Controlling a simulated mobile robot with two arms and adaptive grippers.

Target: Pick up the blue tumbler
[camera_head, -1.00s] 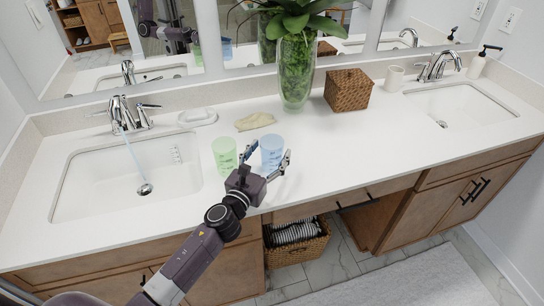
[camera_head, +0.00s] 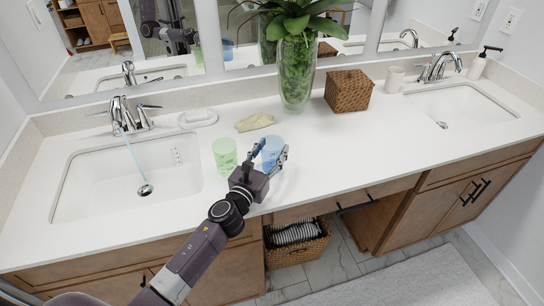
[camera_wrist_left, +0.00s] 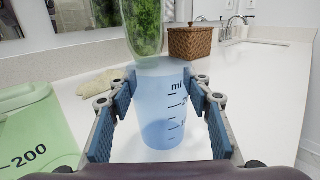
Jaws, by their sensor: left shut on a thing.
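The blue tumbler (camera_head: 271,150) stands upright on the white counter, near its front edge. It is translucent and has dark measuring marks, which show in the left wrist view (camera_wrist_left: 163,115). My left gripper (camera_head: 267,156) is shut on the tumbler, with one finger on each side of it; the fingers (camera_wrist_left: 164,100) flank it in the left wrist view. The gripper hides part of the tumbler's lower front in the head view. My right gripper is not in view.
A green tumbler (camera_head: 224,156) stands close to the left of my gripper. Behind are a beige cloth (camera_head: 255,122), a glass vase with a plant (camera_head: 297,75) and a woven box (camera_head: 348,91). A sink with running water (camera_head: 125,185) lies left. The counter's right middle is clear.

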